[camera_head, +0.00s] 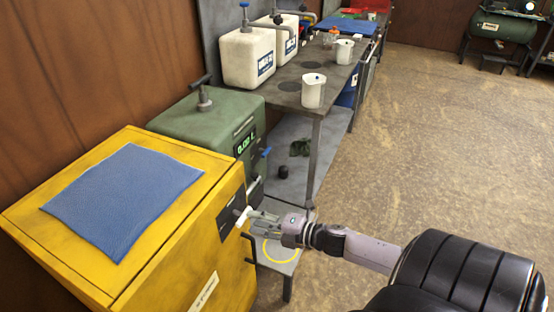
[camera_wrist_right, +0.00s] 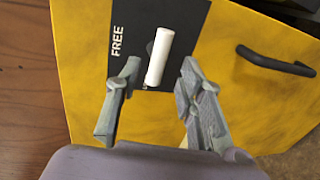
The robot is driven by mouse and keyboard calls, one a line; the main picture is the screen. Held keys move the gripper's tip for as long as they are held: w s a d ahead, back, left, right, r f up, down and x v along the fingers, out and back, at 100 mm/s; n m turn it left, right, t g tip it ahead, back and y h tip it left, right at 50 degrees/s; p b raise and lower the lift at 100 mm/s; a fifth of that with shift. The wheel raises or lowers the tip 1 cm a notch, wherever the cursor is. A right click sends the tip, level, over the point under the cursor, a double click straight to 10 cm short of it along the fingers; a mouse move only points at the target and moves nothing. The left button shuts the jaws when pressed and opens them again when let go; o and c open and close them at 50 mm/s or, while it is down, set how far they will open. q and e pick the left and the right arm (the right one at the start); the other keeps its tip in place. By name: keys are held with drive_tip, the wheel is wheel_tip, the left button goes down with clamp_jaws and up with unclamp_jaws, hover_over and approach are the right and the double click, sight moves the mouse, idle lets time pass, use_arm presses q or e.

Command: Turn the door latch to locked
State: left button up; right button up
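The door latch is a white lever (camera_wrist_right: 159,56) on a black plate (camera_wrist_right: 118,12) marked "FREE", on the door of the yellow cabinet (camera_head: 226,284). In the right wrist view the lever stands nearly upright, leaning slightly right at the top. In the head view the lever (camera_head: 243,216) shows at the plate on the cabinet's side. My right gripper (camera_wrist_right: 160,72) is open, with one finger on each side of the lever's lower part; I cannot tell whether either finger touches it. In the head view my right gripper (camera_head: 257,219) comes in from the right. My left gripper is not in view.
A black bar handle (camera_wrist_right: 275,62) sits on the yellow door. A blue cloth (camera_head: 122,198) lies on the cabinet. A green machine (camera_head: 205,125) and a grey bench (camera_head: 340,78) with white canisters (camera_head: 248,57) stand beyond. Open floor (camera_head: 430,150) lies to the right.

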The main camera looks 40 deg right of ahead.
drive_tip(key=v, duration=0.7)
idle(0.4)
drive_tip(key=s+d+f+m+g+h, duration=0.2)
drive_tip(key=s+f+m, duration=0.15)
drive_tip(key=f, duration=0.55)
drive_tip(key=s+d+f+m+g+h, duration=0.1)
drive_tip(key=s+f+m+h, duration=0.15)
drive_tip(key=f+m, duration=0.45)
drive_tip(key=s+d+f+m+g+h, duration=0.2)
drive_tip(key=s+f, duration=0.2)
drive_tip(key=f, duration=0.7)
drive_tip(key=s+a+f+m+g, duration=0.4)
drive_tip(key=s+a+f, duration=0.5)
drive_tip(key=s, duration=0.2)
drive_tip(key=s+a+f+m+g, duration=0.3)
drive_tip(key=s+a+f+g, duration=0.1)
drive_tip(key=s+a+f, duration=0.4)
drive_tip(key=s+f, duration=0.2)
drive_tip(key=s, duration=0.2)
drive_tip(key=shift+s+a+m+g, duration=0.25)
drive_tip(key=shift+a+m+g, duration=0.05)
drive_tip(key=shift+a+m, duration=0.1)
drive_tip(key=shift+y, duration=0.25)
